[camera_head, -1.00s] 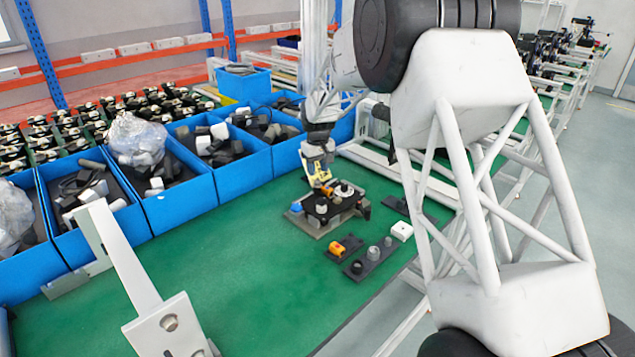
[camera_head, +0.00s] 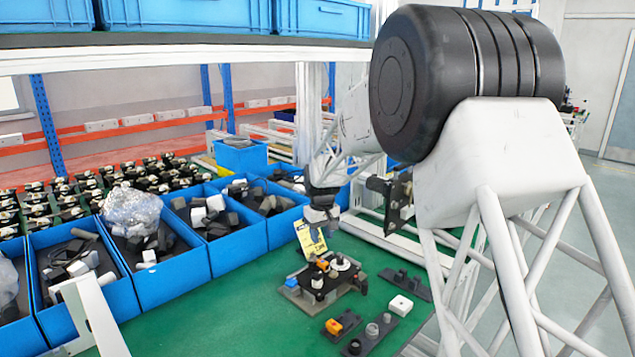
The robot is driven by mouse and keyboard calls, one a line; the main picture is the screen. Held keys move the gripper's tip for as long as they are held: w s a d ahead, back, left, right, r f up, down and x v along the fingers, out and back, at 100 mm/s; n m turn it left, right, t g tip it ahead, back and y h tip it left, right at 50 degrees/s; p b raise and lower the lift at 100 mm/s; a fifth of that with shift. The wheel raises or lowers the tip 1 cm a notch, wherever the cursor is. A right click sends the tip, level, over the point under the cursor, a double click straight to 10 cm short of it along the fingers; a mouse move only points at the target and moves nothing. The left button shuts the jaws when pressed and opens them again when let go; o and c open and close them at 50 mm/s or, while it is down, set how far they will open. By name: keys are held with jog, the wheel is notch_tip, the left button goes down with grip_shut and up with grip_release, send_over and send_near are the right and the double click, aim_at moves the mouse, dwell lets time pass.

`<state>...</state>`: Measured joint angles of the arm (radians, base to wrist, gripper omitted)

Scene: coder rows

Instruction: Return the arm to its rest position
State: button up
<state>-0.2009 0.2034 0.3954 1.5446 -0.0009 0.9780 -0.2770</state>
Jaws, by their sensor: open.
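My gripper (camera_head: 313,238) hangs at the end of my arm, above the back-left part of the dark assembly fixture (camera_head: 327,280) on the green bench. Its yellow-marked end points down, apart from the parts below. It is open, and I see nothing held in it. The fixture carries small black, orange and white parts on a grey plate. My large white arm links fill the right of the view.
Blue bins (camera_head: 181,275) with black and white parts line the bench's left and back. A shelf with blue crates (camera_head: 184,15) is overhead.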

jog(key=s+d+r+m, duration=0.1)
jog(key=s+d+r, duration=0.35)
jog(key=s, duration=0.45)
jog(key=s+d+r+m+t, duration=0.1)
jog(key=s+d+r, duration=0.3)
jog(key=s, duration=0.5)
jog(key=s+d+r+m, duration=0.1)
jog(key=s+d+r, duration=0.3)
jog(key=s, duration=0.5)
jog(key=s+d+f+m, duration=0.1)
jog(key=s+d, duration=0.1)
jog(key=s, duration=1.1)
jog(key=s+d+m+t, duration=0.1)
jog(key=s+d, duration=0.2)
jog(key=s, duration=1.1)
jog(key=shift+f+m, duration=0.3)
jog(key=shift+f, duration=0.1)
